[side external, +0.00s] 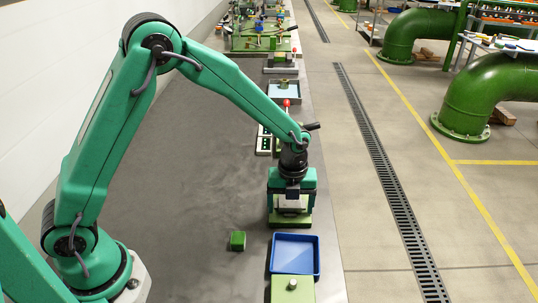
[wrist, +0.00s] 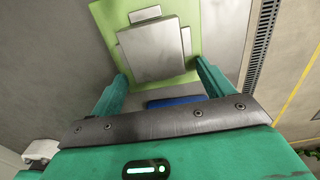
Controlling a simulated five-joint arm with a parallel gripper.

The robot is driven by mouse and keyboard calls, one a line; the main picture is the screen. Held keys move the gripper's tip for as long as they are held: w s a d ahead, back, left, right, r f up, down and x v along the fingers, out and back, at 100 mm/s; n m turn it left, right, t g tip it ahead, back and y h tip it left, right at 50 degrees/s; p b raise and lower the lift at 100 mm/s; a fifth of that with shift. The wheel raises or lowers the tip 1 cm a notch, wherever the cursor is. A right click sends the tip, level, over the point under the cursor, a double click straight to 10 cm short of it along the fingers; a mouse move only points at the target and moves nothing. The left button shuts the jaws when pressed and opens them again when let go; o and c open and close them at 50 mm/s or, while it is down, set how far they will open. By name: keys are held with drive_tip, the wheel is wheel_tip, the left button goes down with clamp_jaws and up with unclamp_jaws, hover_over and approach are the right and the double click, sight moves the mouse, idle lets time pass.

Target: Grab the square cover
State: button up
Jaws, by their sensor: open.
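A grey square metal piece with stepped edges, which looks like the square cover (wrist: 155,50), lies on a pale green plate (wrist: 108,22) in the wrist view. In the side external view the pale cover (side external: 292,204) shows partly, below my gripper (side external: 291,196), on a green base (side external: 291,221). My gripper is open, and its two teal fingers in the wrist view (wrist: 160,82) stand apart at either side of the cover's near edge. Nothing is held between them. I cannot tell whether a finger touches the cover.
A blue tray (side external: 296,237) stands just in front of the base, and a green block with a knob (side external: 292,291) is nearer still. A small green block (side external: 237,241) lies to the left. More fixtures (side external: 284,88) line the bench behind.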

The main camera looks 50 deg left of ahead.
drive_tip(key=shift+r, duration=0.1)
drive_tip(key=c, duration=1.7)
drive_tip(key=shift+r, duration=0.1)
drive_tip(key=shift+r, duration=0.5)
wheel_tip(320, 180, up, 3)
drive_tip(key=shift+d+r, duration=0.1)
drive_tip(key=shift+d, duration=0.05)
drive_tip(key=s+d+r, duration=0.4)
drive_tip(key=s+d, duration=0.1)
drive_tip(key=s+d+r, duration=0.2)
drive_tip(key=s+d, duration=0.1)
drive_tip(key=shift+s+r, duration=0.15)
drive_tip(key=shift+r, duration=0.1)
